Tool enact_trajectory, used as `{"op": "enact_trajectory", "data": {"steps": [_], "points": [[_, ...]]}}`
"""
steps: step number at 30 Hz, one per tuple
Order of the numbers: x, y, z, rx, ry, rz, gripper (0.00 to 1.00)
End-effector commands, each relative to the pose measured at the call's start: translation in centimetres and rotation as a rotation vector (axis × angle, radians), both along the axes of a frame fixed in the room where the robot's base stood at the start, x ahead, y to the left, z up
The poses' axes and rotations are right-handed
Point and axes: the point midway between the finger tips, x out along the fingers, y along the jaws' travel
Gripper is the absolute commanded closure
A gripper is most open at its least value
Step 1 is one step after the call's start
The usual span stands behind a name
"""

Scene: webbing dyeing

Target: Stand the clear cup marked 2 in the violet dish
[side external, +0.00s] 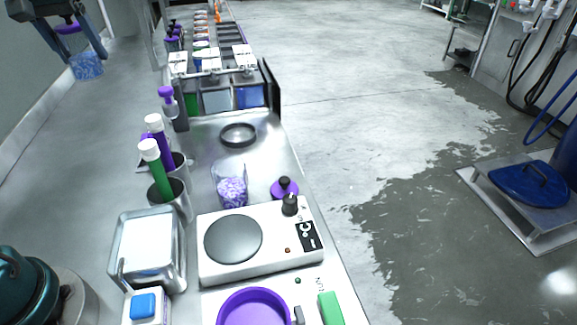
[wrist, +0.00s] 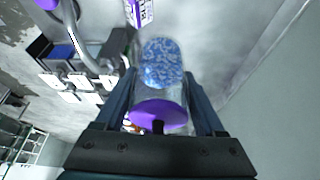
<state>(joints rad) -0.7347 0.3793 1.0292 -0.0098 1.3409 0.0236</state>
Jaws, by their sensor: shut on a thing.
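My gripper (side external: 86,56) is high at the upper left of the side view, shut on a clear cup (side external: 87,68) with blue flakes in it. In the wrist view the fingers (wrist: 158,78) lie on either side of the held cup (wrist: 163,62), which has a violet lid (wrist: 159,113) with a black knob. The violet dish (side external: 220,314) is at the bottom of the side view, partly cut off and far from my gripper. A second clear cup (side external: 231,190) with violet flakes stands on the steel bench. I cannot read a number on either cup.
A white hotplate (side external: 215,272) lies between the second cup and the violet dish. A loose violet lid (side external: 284,188), black dish (side external: 238,134), steel holders with tall bottles (side external: 160,170) and a metal tray (side external: 120,250) crowd the bench. Several dye tanks (side external: 217,99) stand behind.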

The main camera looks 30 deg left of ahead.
Motion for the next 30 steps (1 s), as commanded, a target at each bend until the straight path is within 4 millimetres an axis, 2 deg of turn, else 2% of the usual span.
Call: {"op": "enact_trajectory", "data": {"steps": [7, 11, 14, 17, 20, 24, 27, 30], "points": [[1.6, -5.2, 0.2, 0.002, -0.001, -0.228, 1.00], [2.2, -8.9, 0.3, 0.002, -0.003, -0.386, 1.00], [2.4, -12.7, 0.3, 0.001, -0.002, -0.548, 1.00], [2.1, -17.5, 0.4, 0.001, -0.004, -0.761, 1.00], [1.0, -22.7, 0.4, 0.001, -0.006, -0.997, 1.00], [-1.8, -29.1, 0.3, 0.000, -0.005, -1.317, 1.00], [-4.0, -32.3, 0.3, 0.000, -0.006, -1.505, 1.00], [-5.9, -34.5, 0.2, 0.000, -0.005, -1.645, 1.00]]}}
